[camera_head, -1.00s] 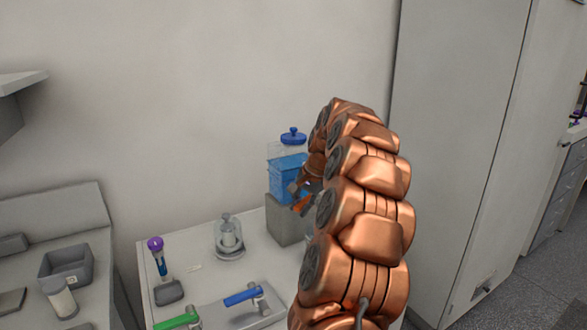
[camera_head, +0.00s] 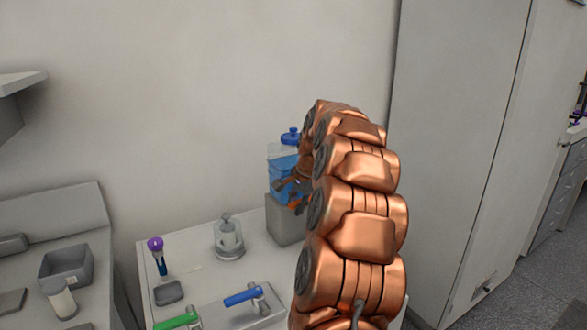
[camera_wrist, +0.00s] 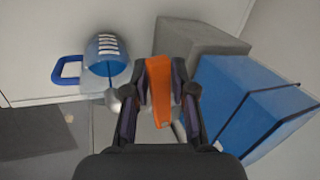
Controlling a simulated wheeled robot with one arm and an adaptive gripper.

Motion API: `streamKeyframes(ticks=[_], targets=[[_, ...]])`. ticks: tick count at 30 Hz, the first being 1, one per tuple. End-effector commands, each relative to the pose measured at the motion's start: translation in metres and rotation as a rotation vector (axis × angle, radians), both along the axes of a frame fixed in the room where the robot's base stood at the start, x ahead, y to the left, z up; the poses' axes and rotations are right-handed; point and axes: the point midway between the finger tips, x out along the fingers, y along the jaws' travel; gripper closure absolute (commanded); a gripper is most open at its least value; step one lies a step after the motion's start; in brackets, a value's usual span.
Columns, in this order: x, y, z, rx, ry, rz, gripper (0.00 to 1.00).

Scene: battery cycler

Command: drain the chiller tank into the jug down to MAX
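The chiller tank (camera_head: 283,151) is a clear tank with blue liquid and a blue cap, standing on a grey block; its blue body fills the right of the wrist view (camera_wrist: 255,105). An orange lever (camera_wrist: 159,90) lies between the two fingers of my gripper (camera_wrist: 161,88), with a finger close on each side. I cannot tell whether the fingers press on it. A metal spout (camera_wrist: 113,101) shows left of the fingers. The jug (camera_wrist: 105,63), clear with white marks and a blue handle (camera_wrist: 67,70), is at upper left. Its level is unclear, and my arm hides it in the head view.
A glass vessel on a round base (camera_head: 228,238), a purple-topped tool (camera_head: 157,255), a grey dish (camera_head: 169,292) and blue and green handles (camera_head: 243,296) share the white bench. A tall cabinet (camera_head: 460,150) stands right of my arm. The wall is close behind the tank.

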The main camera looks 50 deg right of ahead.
Motion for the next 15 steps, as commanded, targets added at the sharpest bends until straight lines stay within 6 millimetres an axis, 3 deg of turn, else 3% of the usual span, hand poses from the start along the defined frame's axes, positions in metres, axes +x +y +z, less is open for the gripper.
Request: streamKeyframes(ticks=[7, 15], targets=[[0.011, -0.002, 0.001, -0.002, -0.004, -0.18, 0.76], [0.013, -0.002, 0.001, -0.001, -0.004, -0.196, 0.76]])
